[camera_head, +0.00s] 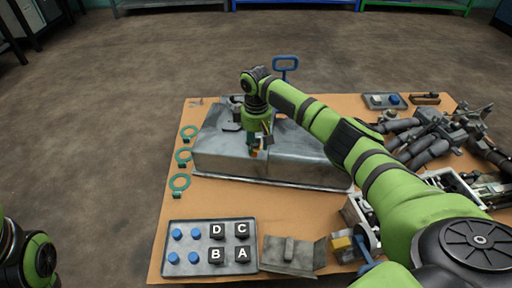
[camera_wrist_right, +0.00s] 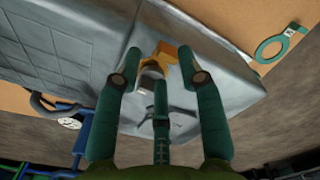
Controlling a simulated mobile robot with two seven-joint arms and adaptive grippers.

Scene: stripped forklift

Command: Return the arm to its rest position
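My right arm reaches from the lower right across the table. My right gripper (camera_head: 255,148) points down at the large grey metal tank (camera_head: 310,158), over its front part. In the right wrist view its green fingers (camera_wrist_right: 160,78) stand apart. A small orange piece (camera_wrist_right: 168,60) with a grey rounded part shows between and beyond the fingertips; whether they touch it is unclear. At the lower left of the head view only a part of my left arm shows; its gripper is out of view.
The table (camera_head: 205,205) holds a tray (camera_head: 185,228) with blue pegs and lettered blocks, green rings (camera_head: 179,183), a grey bracket (camera_head: 290,255) and dark mechanical parts (camera_head: 440,135) at right. A blue handle (camera_head: 286,65) stands behind the tank. The floor at left is free.

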